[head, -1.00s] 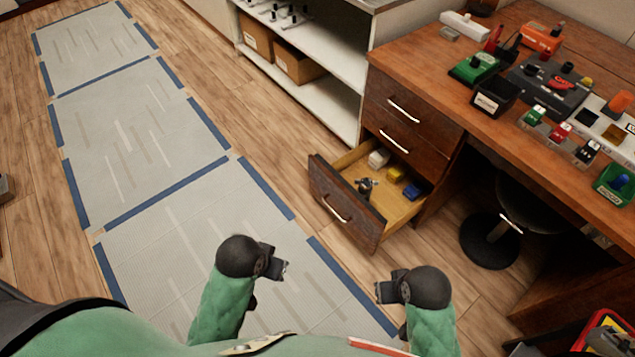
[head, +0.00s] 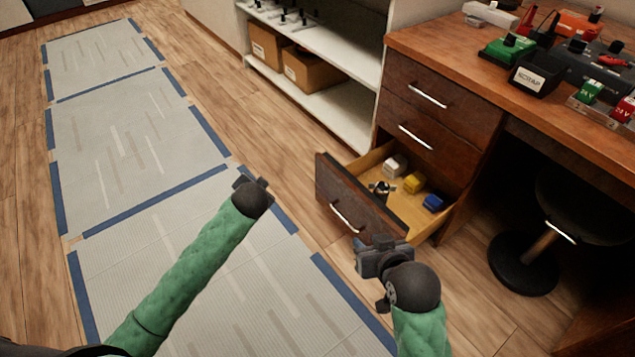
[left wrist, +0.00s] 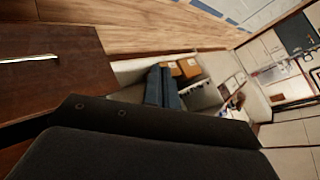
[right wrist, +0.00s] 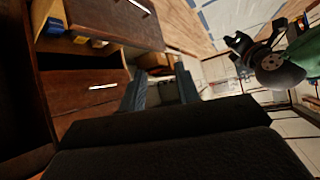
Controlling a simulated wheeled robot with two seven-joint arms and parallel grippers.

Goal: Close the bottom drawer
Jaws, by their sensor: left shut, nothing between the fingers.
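The bottom drawer (head: 345,205) of the brown desk is pulled well out, its dark front and silver handle (head: 346,217) facing my side. My right gripper (head: 362,252) is open and empty, near the right end of the drawer front in the head view; whether it touches is unclear. In the right wrist view the drawer front (right wrist: 100,22) is at upper left, beyond two spread fingers (right wrist: 160,90). My left gripper (head: 252,183) is shut and empty, left of the drawer over the floor. In the left wrist view a dark handled front (left wrist: 50,85) is at left.
In the drawer lie a white block (head: 395,165), a yellow one (head: 413,183), a blue one (head: 432,202) and a small dark item (head: 381,188). Two shut drawers (head: 425,110) are above. A stool (head: 523,262) stands right. White shelves (head: 325,95) stand behind. Floor at left is clear.

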